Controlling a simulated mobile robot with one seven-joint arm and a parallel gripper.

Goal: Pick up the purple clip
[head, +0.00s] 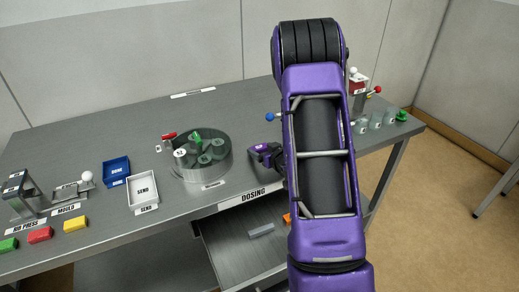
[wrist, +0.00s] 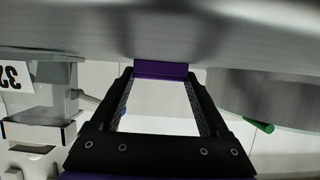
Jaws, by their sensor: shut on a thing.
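The purple clip (wrist: 160,69) shows in the wrist view as a short purple bar between my fingertips. My gripper (wrist: 160,78) is shut on it, with one dark finger at each end of the bar. The clip is close to a grey metal surface; I cannot tell whether it touches it. In the head view my gripper (head: 266,152) is at the left of my purple arm, over the table right of the round turntable. My arm hides part of this area, and I cannot make out the clip there.
The round glassy turntable (head: 184,170) with several cups is left of my gripper. A white tray (head: 143,187) and a blue tray (head: 116,168) are farther left. An open drawer (head: 240,250) is below the front edge. More cups (head: 376,121) stand at the right.

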